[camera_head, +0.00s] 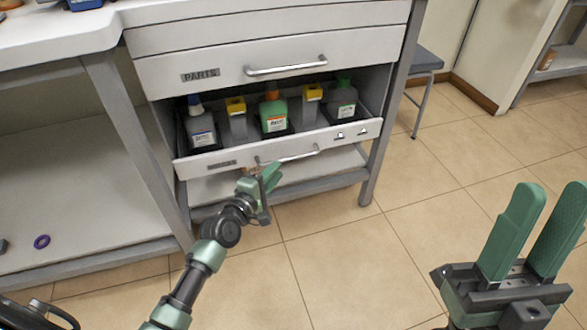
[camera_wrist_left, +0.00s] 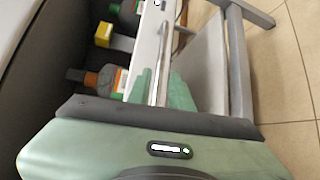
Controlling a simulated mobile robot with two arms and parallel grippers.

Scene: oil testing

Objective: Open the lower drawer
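The lower drawer (camera_head: 352,133) is pulled out below the drawer labelled PARTS, and its inside with bottles shows. Its silver bar handle (camera_head: 300,156) runs along the front; it also shows in the left wrist view (camera_wrist_left: 163,62). My left gripper (camera_head: 268,172) is at the left end of that handle. My right gripper (camera_head: 553,190) is open and empty over the floor at the right.
A stool (camera_head: 426,62) stands to the right. The tiled floor (camera_head: 380,240) in front is clear.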

